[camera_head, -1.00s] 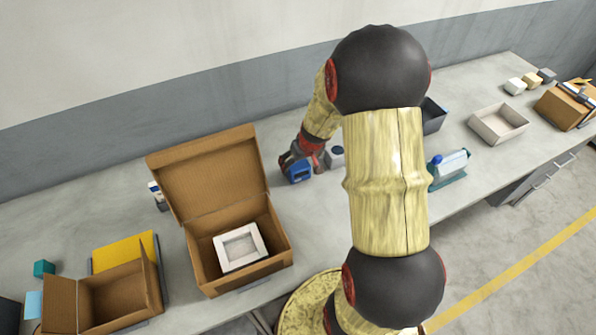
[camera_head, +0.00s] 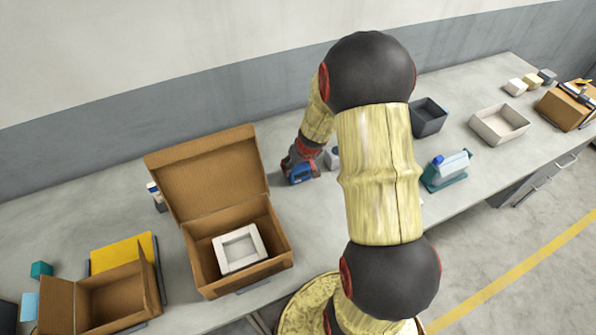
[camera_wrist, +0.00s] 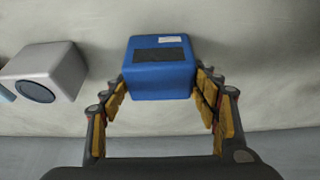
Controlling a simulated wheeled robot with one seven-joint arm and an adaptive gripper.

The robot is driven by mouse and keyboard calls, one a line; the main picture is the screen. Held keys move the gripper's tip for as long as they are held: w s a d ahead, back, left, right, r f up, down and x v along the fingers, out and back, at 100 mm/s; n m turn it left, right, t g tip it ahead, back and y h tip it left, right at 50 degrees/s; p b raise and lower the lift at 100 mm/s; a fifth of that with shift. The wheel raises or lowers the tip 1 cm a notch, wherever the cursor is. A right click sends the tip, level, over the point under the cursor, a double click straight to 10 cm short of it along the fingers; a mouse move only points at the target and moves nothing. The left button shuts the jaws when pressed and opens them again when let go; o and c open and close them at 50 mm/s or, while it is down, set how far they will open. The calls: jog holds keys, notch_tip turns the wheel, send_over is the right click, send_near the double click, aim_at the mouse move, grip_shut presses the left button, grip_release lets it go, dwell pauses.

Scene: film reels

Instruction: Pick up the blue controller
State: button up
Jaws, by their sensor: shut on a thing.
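The blue controller (camera_wrist: 160,84) is a small boxy block with a dark panel and a white label on its top. In the wrist view it sits between the two fingers of my gripper (camera_wrist: 160,92), whose tips press on its left and right sides. In the head view the blue controller (camera_head: 299,173) is at my gripper (camera_head: 296,165), on or just above the grey table, right of the large open cardboard box. I cannot tell whether it is clear of the surface. My gripper hides part of it there.
A pale grey block with a round dark face (camera_wrist: 45,72) stands left of the controller in the wrist view. An open cardboard box (camera_head: 215,270) holds a white frame (camera_head: 240,248). A dark bin (camera_head: 428,117), a pale tray (camera_head: 499,124) and a bottle in a teal holder (camera_head: 446,169) stand to the right.

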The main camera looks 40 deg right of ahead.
jog(key=c, duration=0.8)
jog(key=shift+r, duration=0.15)
